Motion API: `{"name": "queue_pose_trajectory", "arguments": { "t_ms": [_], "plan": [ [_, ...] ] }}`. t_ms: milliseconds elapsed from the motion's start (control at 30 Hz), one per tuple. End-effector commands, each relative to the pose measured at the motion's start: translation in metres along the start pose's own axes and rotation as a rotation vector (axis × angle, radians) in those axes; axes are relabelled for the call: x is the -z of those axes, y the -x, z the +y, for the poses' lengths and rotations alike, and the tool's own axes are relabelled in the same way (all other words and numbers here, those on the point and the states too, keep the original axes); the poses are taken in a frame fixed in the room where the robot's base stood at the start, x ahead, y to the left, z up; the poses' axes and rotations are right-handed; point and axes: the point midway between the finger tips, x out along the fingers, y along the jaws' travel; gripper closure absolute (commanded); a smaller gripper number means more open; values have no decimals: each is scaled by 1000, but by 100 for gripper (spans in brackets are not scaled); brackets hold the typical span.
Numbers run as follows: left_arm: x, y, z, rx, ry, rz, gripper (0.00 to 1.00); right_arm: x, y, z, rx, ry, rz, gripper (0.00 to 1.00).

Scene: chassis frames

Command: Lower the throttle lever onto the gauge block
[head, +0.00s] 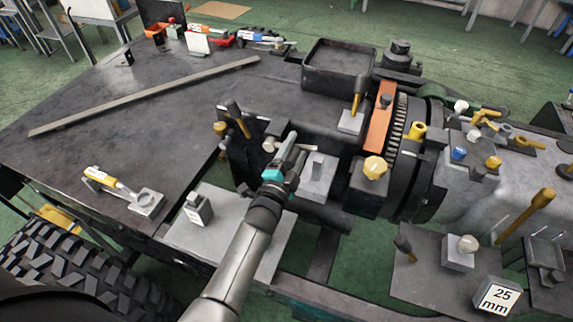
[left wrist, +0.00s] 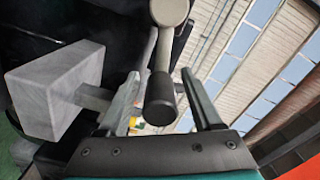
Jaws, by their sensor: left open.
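My left gripper (head: 294,146) is beside the pale block on the machine's near side, its jaws open. In the left wrist view its two fingers (left wrist: 161,76) stand apart. A lever with a pale round hub and a black cylindrical grip (left wrist: 160,102) appears between them, not clamped; I take it for the throttle lever. In the head view the gripper largely hides it. A block marked 25 mm (head: 497,297) sits at the lower right, and a smaller grey block with a label (head: 197,209) stands on the pale plate left of my arm. I cannot tell which is the gauge block.
A grey block with a stub (left wrist: 60,85) is close left of the fingers. A dark lever (head: 236,116) and an orange bar (head: 380,116) rise around the machine. A yellow-handled tool (head: 115,185) and a long flat bar (head: 150,95) lie on the dark table, with bare room between.

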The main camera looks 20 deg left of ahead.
Motion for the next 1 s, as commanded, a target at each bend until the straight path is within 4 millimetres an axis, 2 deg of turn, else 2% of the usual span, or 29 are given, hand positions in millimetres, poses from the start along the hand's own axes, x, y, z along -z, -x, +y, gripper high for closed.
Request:
{"name": "queue_pose_trajectory", "arguments": {
  "t_ms": [167,700,1000],
  "plan": [
    [0,21,0,-2,0,-1,33,0,4,0,0,0,0,41],
    [0,117,1,-4,1,-2,33,1,13,0,0,0,0,41],
    [0,147,0,-1,1,-1,33,1,14,0,0,0,0,41]
  ]
}}
